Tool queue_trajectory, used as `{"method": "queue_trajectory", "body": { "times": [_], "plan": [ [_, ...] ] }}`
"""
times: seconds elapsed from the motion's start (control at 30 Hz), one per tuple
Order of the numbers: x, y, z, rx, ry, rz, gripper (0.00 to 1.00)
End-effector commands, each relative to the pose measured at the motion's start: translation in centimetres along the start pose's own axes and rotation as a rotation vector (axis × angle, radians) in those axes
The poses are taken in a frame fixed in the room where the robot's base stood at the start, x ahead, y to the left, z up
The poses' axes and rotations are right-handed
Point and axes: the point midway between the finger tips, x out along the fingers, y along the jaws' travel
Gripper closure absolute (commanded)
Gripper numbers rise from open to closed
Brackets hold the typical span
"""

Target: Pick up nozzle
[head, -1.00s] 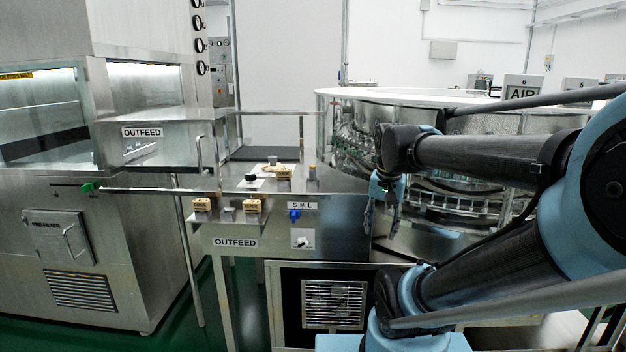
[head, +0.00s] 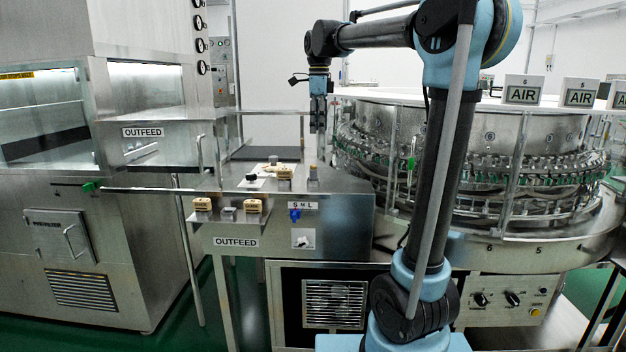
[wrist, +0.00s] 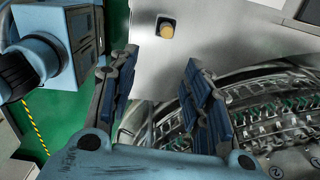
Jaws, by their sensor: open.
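I cannot tell for sure which thing is the nozzle. The rotary washer (head: 480,150) carries a ring of several small metal fittings with green parts, which may include nozzles. They also show at lower right in the wrist view (wrist: 275,115). A small post with a tan top (head: 313,172) stands on the outfeed table, apart from my gripper. My gripper (head: 318,128) hangs pointing down above the table's right end, near the washer's left side. In the wrist view my gripper (wrist: 158,65) has its two blue-padded fingers apart, with nothing between them.
The steel outfeed table (head: 345,192) holds several small blocks and knobs, with a blue knob (head: 295,215) on its front. A steel cabinet (head: 90,270) stands at left. Clear upright panels and posts surround the washer. AIR signs (head: 523,90) stand above it.

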Motion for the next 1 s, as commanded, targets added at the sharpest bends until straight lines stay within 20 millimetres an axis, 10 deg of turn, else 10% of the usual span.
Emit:
{"method": "queue_trajectory", "body": {
  "times": [0.27,1.0],
  "plan": [
    [0.0,-1.2,1.8,0.091,0.005,0.008,0.55],
    [11.2,-1.1,1.7,0.090,0.004,0.008,0.55]
  ]
}}
